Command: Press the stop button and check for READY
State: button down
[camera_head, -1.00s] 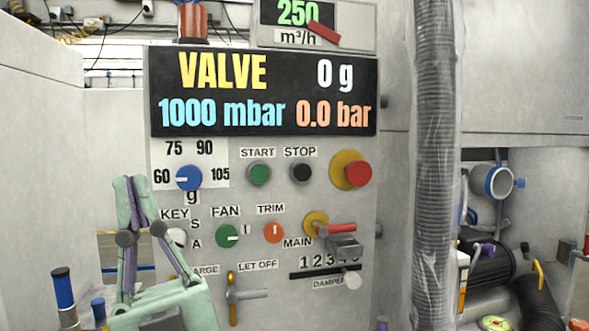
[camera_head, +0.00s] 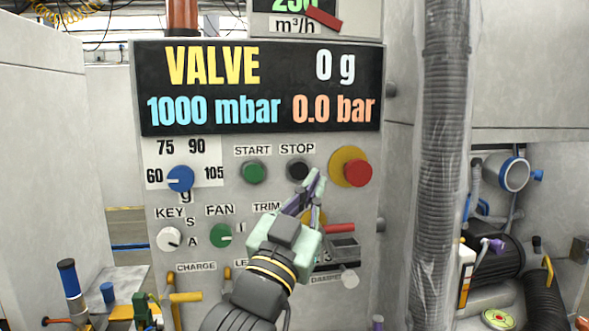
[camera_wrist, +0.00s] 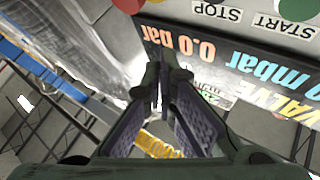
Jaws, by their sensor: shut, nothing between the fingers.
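The black stop button (camera_head: 301,169) sits under the STOP label (camera_head: 297,149) on the grey panel. My gripper (camera_head: 314,180) is shut and empty, its fingertips just below and right of the button in the head view; I cannot tell whether they touch the panel. The display (camera_head: 259,88) reads VALVE in yellow, 0 g, 1000 mbar and 0.0 bar. The word READY does not show.
The green START button (camera_head: 254,172) is left of the stop button. A red mushroom button (camera_head: 357,173) on a yellow base is close on the right. A red-handled MAIN switch (camera_head: 340,228) is below. A thick wrapped hose (camera_head: 441,170) runs vertically at the right.

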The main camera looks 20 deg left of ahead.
aim_at(299, 173)
jog(key=shift+w+a, duration=0.85)
jog(key=shift+w, duration=0.35)
jog(key=shift+w+a, duration=0.8)
jog(key=shift+w, duration=0.4)
jog(key=shift+w+a, duration=0.85)
jog(key=shift+w, duration=0.35)
jog(key=shift+w+b, duration=0.1)
jog(key=shift+b, duration=0.25)
jog(key=shift+w+a, duration=0.25)
jog(key=shift+w+a, duration=0.25)
jog(key=shift+w, duration=0.15)
jog(key=shift+s+d+b, duration=0.4)
jog(key=shift+s+d, duration=0.1)
jog(key=shift+s, duration=0.25)
